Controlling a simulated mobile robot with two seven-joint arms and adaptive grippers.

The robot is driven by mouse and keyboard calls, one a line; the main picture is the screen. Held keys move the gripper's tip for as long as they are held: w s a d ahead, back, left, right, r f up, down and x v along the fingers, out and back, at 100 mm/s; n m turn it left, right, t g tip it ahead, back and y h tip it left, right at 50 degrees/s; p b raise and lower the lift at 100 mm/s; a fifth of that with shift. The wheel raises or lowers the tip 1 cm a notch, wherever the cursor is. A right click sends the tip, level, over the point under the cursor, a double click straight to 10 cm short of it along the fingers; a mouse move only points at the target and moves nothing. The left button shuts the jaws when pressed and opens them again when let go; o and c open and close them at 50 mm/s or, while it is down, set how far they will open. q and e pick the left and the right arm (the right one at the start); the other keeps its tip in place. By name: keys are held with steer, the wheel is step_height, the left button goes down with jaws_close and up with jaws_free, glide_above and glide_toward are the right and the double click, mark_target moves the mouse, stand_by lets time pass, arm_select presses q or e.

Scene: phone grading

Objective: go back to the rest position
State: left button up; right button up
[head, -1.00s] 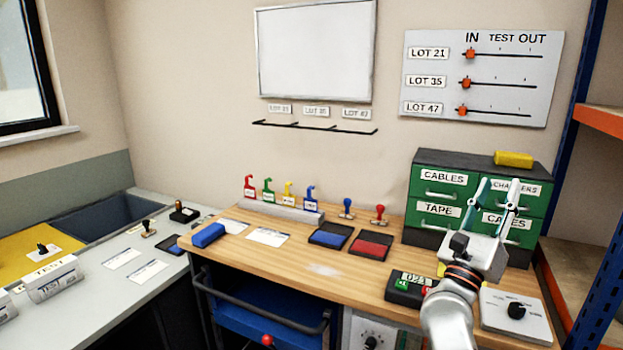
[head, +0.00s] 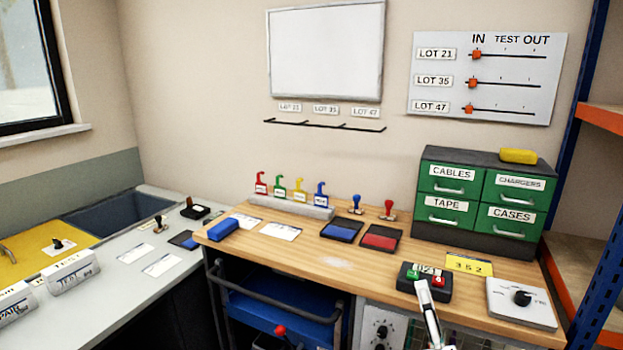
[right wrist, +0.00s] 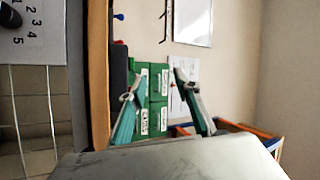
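My right gripper (head: 427,308) shows at the bottom of the head view, with a pale finger in front of the bench and just below the black counter box with green and red buttons (head: 411,287). In the right wrist view the right gripper (right wrist: 160,82) has its two fingers spread apart with nothing between them. My left gripper is not in view.
The wooden bench (head: 330,265) holds blue and red ink pads, stamps and a green drawer cabinet (head: 460,218). A yellow 352 card (head: 468,264) and a dial box (head: 520,302) lie at the right. A blue-and-orange rack (head: 596,225) stands far right.

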steer(key=s+a+f+n+g, duration=0.1)
steer(key=s+f+n+g, duration=0.3)
steer(key=f, duration=0.7)
steer(key=s+a+f+n+g+y, duration=0.1)
steer(key=s+f+n+g, duration=0.2)
steer(key=s+f+n, duration=0.4)
steer(key=s+a+f+n+g+y, duration=0.1)
steer(key=s+f+n+g, duration=0.3)
steer(key=s+f, duration=0.9)
step_height(320, 180, down, 2)
steer(key=n, duration=0.2)
steer(key=shift+s+a+n+g, duration=0.3)
steer(key=shift+s+a, duration=0.05)
steer(key=shift+s, duration=0.05)
steer(key=shift+d, duration=0.1)
